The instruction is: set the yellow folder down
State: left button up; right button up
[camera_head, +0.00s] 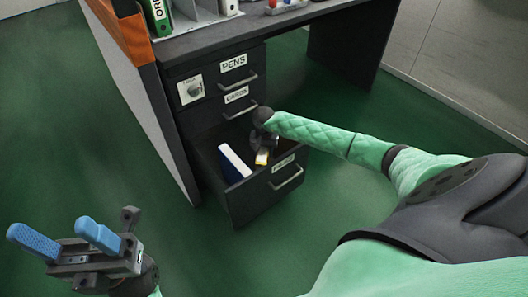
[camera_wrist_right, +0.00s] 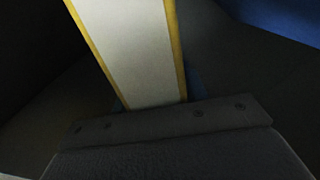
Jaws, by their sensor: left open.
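The yellow folder (camera_head: 262,157) shows in the head view as a small yellow and white piece inside the open bottom drawer (camera_head: 262,200). In the right wrist view the folder (camera_wrist_right: 135,50) has pale pages between two yellow edges. My right gripper (camera_head: 264,141) is down at the drawer, its fingers mostly hidden. In the wrist view slivers of its blue fingers sit against both sides of the folder, so it looks shut on it. Whether the folder touches the drawer floor is hidden. My left gripper (camera_head: 67,239) is open and empty, over the floor at lower left.
A blue folder with white pages (camera_head: 234,163) stands in the drawer, left of the yellow one; blue also shows in the wrist view (camera_wrist_right: 285,18). Drawers labelled PENS (camera_head: 233,81) and CARDS (camera_head: 237,110) are above, shut. The desk top (camera_head: 290,19) overhangs. Green floor is clear around.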

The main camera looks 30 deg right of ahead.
jog(key=o, duration=0.4)
